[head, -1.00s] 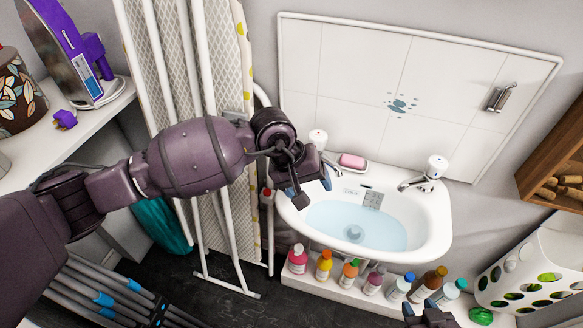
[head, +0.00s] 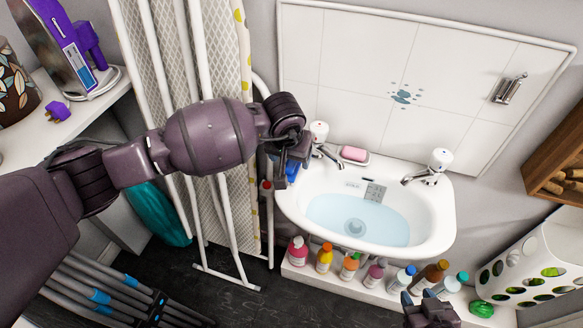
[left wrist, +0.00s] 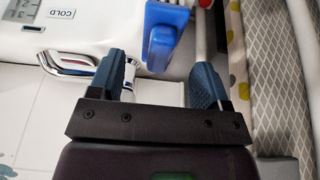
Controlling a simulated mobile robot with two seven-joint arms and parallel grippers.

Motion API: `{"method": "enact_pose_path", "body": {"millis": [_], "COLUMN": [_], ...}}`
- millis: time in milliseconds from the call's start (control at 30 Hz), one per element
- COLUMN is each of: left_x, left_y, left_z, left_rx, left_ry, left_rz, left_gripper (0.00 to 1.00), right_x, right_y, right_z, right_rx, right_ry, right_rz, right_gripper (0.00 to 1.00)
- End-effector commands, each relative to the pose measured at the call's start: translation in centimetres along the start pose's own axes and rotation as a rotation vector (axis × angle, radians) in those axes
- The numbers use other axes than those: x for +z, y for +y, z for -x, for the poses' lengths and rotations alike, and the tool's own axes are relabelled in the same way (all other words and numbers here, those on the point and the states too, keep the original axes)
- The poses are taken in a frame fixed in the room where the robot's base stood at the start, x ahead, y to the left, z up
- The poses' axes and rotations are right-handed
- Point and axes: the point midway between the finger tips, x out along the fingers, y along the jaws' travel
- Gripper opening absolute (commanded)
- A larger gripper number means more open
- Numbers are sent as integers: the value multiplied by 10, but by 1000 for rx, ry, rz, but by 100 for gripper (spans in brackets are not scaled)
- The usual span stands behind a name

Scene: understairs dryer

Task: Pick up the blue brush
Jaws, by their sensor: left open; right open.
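The blue brush (left wrist: 165,35) shows in the left wrist view, just beyond and between the fingertips of my left gripper (left wrist: 158,72), with pale bristles at its left side. The gripper is open and nothing is clamped in it. In the head view a bit of bright blue, seemingly the brush (head: 292,171), shows at the basin's left edge below my left wrist, which hides most of it. My right gripper (head: 419,297) is open and empty at the bottom of the head view, in front of the bottles.
The white basin (head: 433,238) holds water and has two taps, the left one (head: 319,132) close to my left gripper. Pink soap (head: 354,153) lies behind it. Several bottles (head: 349,267) stand below. An ironing board (head: 205,60) and white poles stand behind my left arm.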

Motion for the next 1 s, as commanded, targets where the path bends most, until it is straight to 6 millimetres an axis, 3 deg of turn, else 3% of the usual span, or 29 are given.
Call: {"method": "enact_pose_path", "body": {"millis": [100, 300, 600, 933, 1000], "left_x": [5, 4, 3, 3, 3], "left_y": [2, 2, 1, 1, 1], "left_z": [-20, -41, -42, -42, -42], "left_rx": [3, 2, 1, 0, 0], "left_ry": [-7, -4, -1, -2, -1], "left_rz": [3, 2, 1, 1, 1], "left_gripper": [71, 71, 69, 19, 16], "right_x": [2, 2, -6, -2, 2], "right_y": [0, 0, -1, -4, -3], "right_z": [-1, -4, -5, -4, -3], "right_rx": [-1, -3, -3, -1, -1], "right_ry": [-2, -2, 14, 5, -1], "right_rz": [4, 6, 2, -9, -10], "right_gripper": [43, 43, 43, 43, 43]}}
